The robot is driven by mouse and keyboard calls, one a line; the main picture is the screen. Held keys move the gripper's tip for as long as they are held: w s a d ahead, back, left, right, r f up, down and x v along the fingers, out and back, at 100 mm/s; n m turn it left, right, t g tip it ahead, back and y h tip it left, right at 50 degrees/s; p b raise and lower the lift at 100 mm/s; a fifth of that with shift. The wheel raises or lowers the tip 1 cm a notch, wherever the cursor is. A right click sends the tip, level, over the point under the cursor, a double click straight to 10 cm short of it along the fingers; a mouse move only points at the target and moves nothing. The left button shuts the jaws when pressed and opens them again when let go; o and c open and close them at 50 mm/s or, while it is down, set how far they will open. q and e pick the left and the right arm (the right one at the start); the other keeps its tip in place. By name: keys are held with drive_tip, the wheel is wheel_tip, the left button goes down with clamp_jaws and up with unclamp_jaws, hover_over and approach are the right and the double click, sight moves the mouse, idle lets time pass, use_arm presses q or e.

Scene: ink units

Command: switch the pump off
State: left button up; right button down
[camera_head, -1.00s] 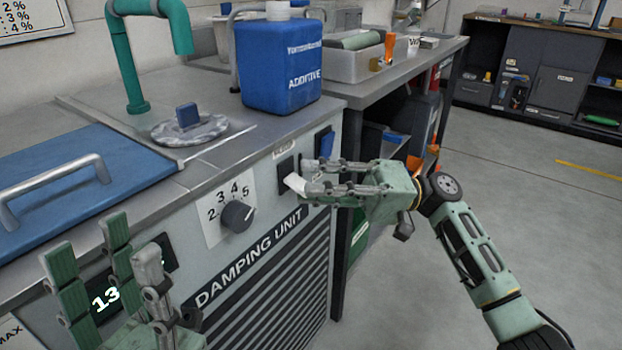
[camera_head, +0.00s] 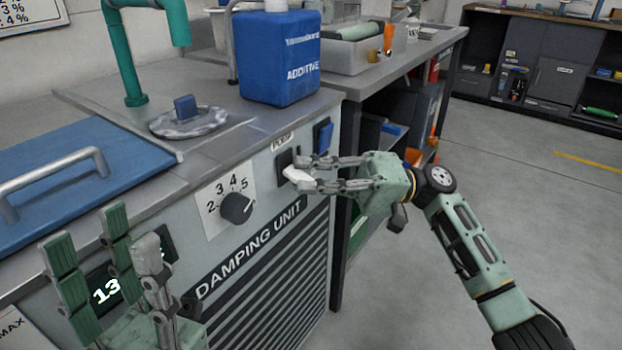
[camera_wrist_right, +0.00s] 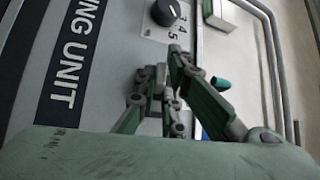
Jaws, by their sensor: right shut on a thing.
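The pump switch has a white lever (camera_head: 298,175) on a dark plate (camera_head: 284,161) under a PUMP label (camera_head: 282,141), on the front of the damping unit (camera_head: 215,262). The lever sticks out from the plate and tilts downward. My right gripper (camera_head: 305,173) comes from the right and is shut on the lever. In the right wrist view my fingers (camera_wrist_right: 164,82) are close together against the panel, and the lever is hidden. My left gripper (camera_head: 105,235) is open and empty at the lower left, in front of the display.
A blue switch (camera_head: 323,136) is close above and right of my right fingers. A dial knob (camera_head: 236,207) is to their left; it also shows in the right wrist view (camera_wrist_right: 165,12). A blue additive canister (camera_head: 279,60) stands on top. The floor at right is clear.

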drive_tip(key=f+n+b, duration=0.1)
drive_tip(key=b, duration=0.1)
drive_tip(key=shift+a+y+b, duration=0.1)
drive_tip(key=shift+y+b, duration=0.3)
drive_tip(key=shift+g+b, duration=0.3)
drive_tip(key=shift+g, duration=0.1)
drive_tip(key=shift+w+r, duration=0.1)
drive_tip(key=shift+r, duration=0.1)
drive_tip(key=c, duration=1.9)
unclamp_jaws()
drive_tip(key=shift+o, duration=0.2)
drive_tip(key=v, duration=1.2)
drive_tip(key=shift+f, duration=0.1)
